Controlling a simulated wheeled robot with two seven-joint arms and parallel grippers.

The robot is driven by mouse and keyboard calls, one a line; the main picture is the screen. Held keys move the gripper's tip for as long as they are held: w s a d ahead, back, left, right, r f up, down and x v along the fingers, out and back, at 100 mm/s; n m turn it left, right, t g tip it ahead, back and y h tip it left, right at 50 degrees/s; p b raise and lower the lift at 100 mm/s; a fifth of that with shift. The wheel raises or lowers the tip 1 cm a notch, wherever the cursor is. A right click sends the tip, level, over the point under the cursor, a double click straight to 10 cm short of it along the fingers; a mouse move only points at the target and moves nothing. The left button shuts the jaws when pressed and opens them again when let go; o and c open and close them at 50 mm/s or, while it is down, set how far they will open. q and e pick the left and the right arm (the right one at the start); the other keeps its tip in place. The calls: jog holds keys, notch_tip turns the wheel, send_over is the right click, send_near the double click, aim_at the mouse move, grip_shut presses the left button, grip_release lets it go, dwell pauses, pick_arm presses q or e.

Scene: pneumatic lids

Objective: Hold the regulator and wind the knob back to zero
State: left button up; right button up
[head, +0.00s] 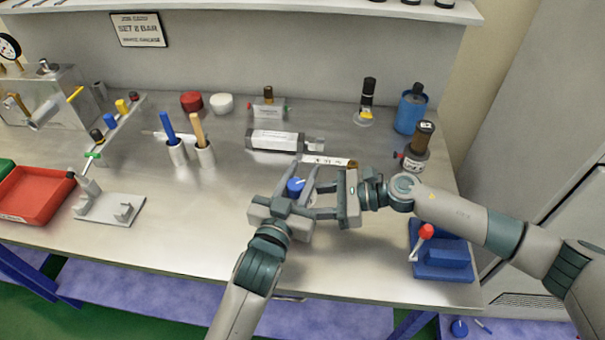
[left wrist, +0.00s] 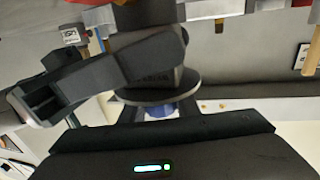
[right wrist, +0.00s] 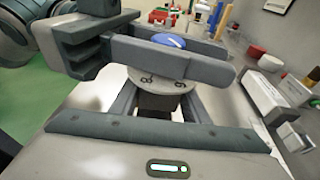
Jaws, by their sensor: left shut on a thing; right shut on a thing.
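The regulator's black body (right wrist: 156,105) is between the fingers of my right gripper (head: 316,200), which is shut on it. A pale dial disc (right wrist: 160,78) with printed figures sits on top of the body; a 6 and an 8 can be read. The blue knob (head: 295,186) stands above the dial, with a pale mark on its top. It also shows in the right wrist view (right wrist: 169,40). My left gripper (head: 300,181) is shut on the knob, one finger on each side. In the head view the grippers hide the regulator's body.
A grey cylinder block (head: 276,140) lies behind the grippers, with a white marked strip (head: 325,161) nearer them. A blue fixture with a red-topped lever (head: 444,258) stands front right. A red tray (head: 36,193) is far left. The front middle bench is clear.

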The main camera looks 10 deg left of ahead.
jog(key=shift+f, duration=0.1)
pick_arm(q)
jog(key=o, duration=1.1)
jog(key=shift+a, duration=0.1)
jog(key=shift+c, duration=0.2)
jog(key=shift+s, duration=0.15)
jog(key=shift+s+f, duration=0.1)
jog(key=shift+s, duration=0.15)
jog(key=s+a, duration=0.2)
jog(key=s, duration=0.9)
jog(key=shift+a, duration=0.15)
pick_arm(e)
jog(key=o, duration=1.1)
jog(key=shift+d, duration=0.1)
